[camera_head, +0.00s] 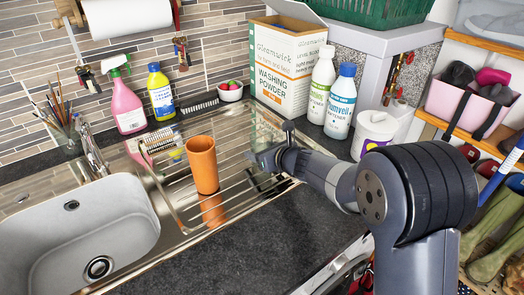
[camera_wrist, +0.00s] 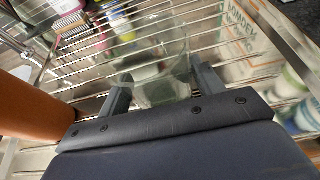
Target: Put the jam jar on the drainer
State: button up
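A clear glass jar (camera_wrist: 160,72) stands between the fingers of my gripper (camera_wrist: 163,92) in the wrist view. Both fingers appear to touch its sides. The jar is over the wire bars of the drainer (camera_wrist: 75,65); I cannot tell if its base touches them. In the head view my gripper (camera_head: 262,170) is low over the right part of the steel drainer (camera_head: 228,150), and the jar cannot be made out clearly there.
An orange cup (camera_head: 202,163) stands on the drainer to the left of my gripper, and it shows close at the left of the wrist view (camera_wrist: 35,100). A washing powder box (camera_head: 287,68) and two bottles (camera_head: 338,100) stand behind. The sink (camera_head: 80,235) is at left.

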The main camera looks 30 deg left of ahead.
jog(key=shift+o, duration=1.3)
jog(key=shift+r+p, duration=0.25)
jog(key=shift+p, duration=0.05)
jog(key=shift+s+d, duration=0.15)
jog(key=shift+d, duration=0.2)
jog(key=b+v, duration=0.1)
jog(key=v, duration=1)
jog(key=shift+s+r, duration=0.1)
jog(key=shift+r, duration=0.05)
